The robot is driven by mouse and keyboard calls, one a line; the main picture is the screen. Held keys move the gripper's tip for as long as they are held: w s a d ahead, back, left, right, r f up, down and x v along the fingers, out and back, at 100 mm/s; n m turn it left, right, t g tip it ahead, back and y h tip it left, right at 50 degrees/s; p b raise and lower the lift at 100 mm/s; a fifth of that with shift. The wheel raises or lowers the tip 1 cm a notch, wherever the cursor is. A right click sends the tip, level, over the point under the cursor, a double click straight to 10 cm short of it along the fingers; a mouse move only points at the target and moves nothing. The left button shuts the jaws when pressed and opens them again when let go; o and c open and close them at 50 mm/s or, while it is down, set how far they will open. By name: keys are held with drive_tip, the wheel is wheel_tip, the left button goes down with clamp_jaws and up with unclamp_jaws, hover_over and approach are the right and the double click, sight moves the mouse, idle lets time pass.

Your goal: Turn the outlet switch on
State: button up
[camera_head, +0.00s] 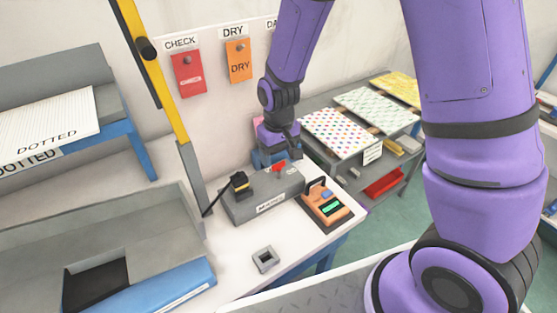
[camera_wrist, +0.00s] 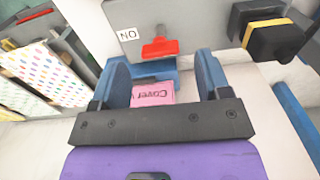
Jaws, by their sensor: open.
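The outlet is a grey box (camera_head: 262,196) on the white table in the head view, and its grey face (camera_wrist: 190,22) fills the top of the wrist view. Its red switch (camera_head: 278,169) is on top, and the switch also shows in the wrist view (camera_wrist: 160,47) beside a white "ON" label (camera_wrist: 128,34). My gripper (camera_head: 279,157) is at the back edge of the box. In the wrist view my gripper (camera_wrist: 162,62) has its two blue fingers apart, with the red switch just beyond the gap between them. Whether a finger touches the box I cannot tell.
A black plug with a yellow band (camera_head: 240,184) stands on the box. A pink card reading "Cover" (camera_wrist: 153,93) shows between my fingers. An orange device (camera_head: 325,205) and a small grey square frame (camera_head: 265,259) are nearby. Shelves with patterned sheets (camera_head: 338,131) stand at the right.

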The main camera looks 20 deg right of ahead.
wheel_tip(320, 180, up, 8)
idle(0.4)
idle(0.3)
wheel_tip(320, 180, up, 8)
drive_tip(key=t, duration=0.1)
hover_over(279, 163)
drive_tip(key=s+d, duration=0.3)
drive_tip(key=d, duration=0.1)
drive_tip(key=s+d+r+m+t, duration=0.1)
drive_tip(key=s+d+r+t, duration=0.1)
drive_tip(key=s+d+r, duration=0.2)
drive_tip(key=s+d+r+m+t, duration=0.2)
drive_tip(key=s+d+r, duration=0.3)
drive_tip(key=s+r, duration=0.5)
drive_tip(key=s, duration=0.4)
drive_tip(key=shift+s+r, duration=0.2)
